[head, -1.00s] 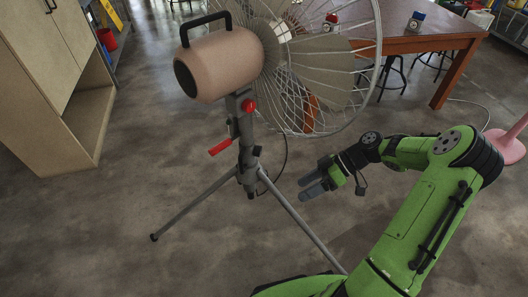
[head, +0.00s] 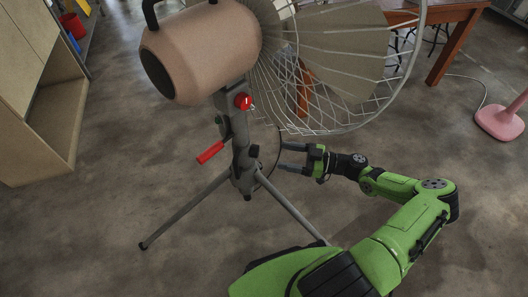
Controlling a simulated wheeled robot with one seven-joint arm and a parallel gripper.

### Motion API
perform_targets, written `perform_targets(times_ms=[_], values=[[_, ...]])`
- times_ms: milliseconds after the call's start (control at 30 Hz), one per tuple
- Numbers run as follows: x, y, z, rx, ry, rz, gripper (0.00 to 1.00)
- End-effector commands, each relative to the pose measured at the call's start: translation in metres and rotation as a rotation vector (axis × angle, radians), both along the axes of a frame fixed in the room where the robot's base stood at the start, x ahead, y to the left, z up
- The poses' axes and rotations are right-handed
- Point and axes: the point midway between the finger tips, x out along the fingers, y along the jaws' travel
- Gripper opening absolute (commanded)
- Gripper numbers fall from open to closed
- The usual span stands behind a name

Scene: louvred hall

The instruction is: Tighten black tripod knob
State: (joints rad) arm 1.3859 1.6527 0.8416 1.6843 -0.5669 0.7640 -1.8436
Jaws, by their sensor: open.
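A fan with a pinkish-tan motor housing (head: 205,50) stands on a grey tripod (head: 185,210). A black knob (head: 254,151) sits on the right side of the tripod hub, low on the column. A red knob (head: 243,101) and a red lever (head: 210,152) are higher on the column. My gripper (head: 282,157) is open and empty just right of the black knob, its fingers pointing left toward it. A small gap seems to lie between the fingertips and the knob; the depth is hard to tell.
The wire fan guard (head: 350,125) hangs just above my gripper. A tripod leg (head: 290,215) runs down right below it, and a dark cable (head: 268,177) curves near the fingers. A wooden cabinet (head: 30,120) is at left.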

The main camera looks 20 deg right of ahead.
Motion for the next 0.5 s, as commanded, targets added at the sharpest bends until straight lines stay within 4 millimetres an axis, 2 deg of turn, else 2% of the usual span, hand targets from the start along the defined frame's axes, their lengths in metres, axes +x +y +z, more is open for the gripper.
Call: perform_targets(times_ms=[100,200,333,500], values=[[0.014,0.028,-0.001,0.004,-0.001,0.006,0.7],[0.025,0.046,-0.001,0.002,0.001,0.005,0.7],[0.035,0.062,-0.001,0.001,0.0,0.003,0.7],[0.039,0.067,0.0,0.001,0.001,0.0,0.7]])
